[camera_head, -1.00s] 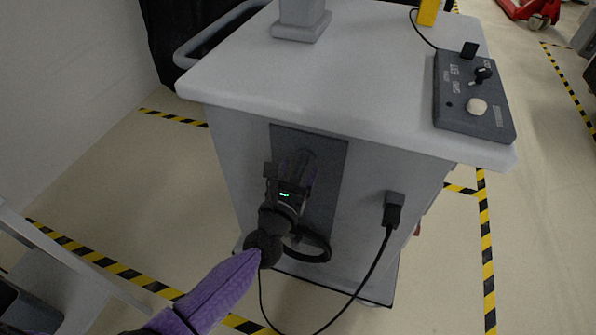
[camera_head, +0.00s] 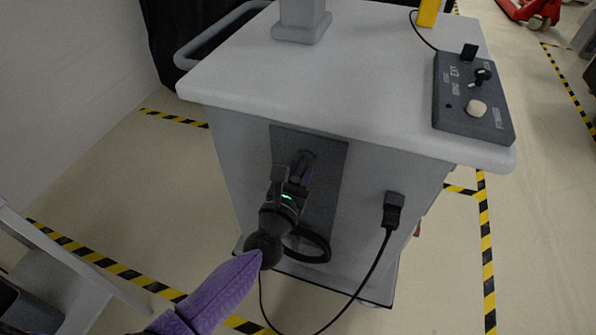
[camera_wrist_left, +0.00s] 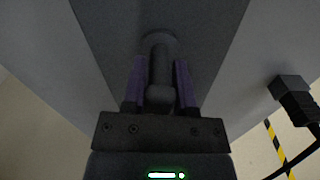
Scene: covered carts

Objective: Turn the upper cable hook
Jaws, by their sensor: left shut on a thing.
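The upper cable hook (camera_wrist_left: 160,62) is a dark grey rounded peg on the dark panel (camera_head: 325,185) on the cart's side. In the head view my left gripper mostly hides it. My left gripper (camera_wrist_left: 160,82) reaches it from the front, with one purple finger on each side of the hook, and is shut on it. In the head view the left gripper (camera_head: 298,168) is near the panel's upper part. A black loop (camera_head: 308,246) shows lower on the panel, partly behind my wrist. My right gripper is in neither view.
The grey cart top (camera_head: 350,75) overhangs the panel. A control box (camera_head: 470,95) sits on its right side. A black plug (camera_head: 394,208) with a hanging cable (camera_head: 372,270) is right of the panel.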

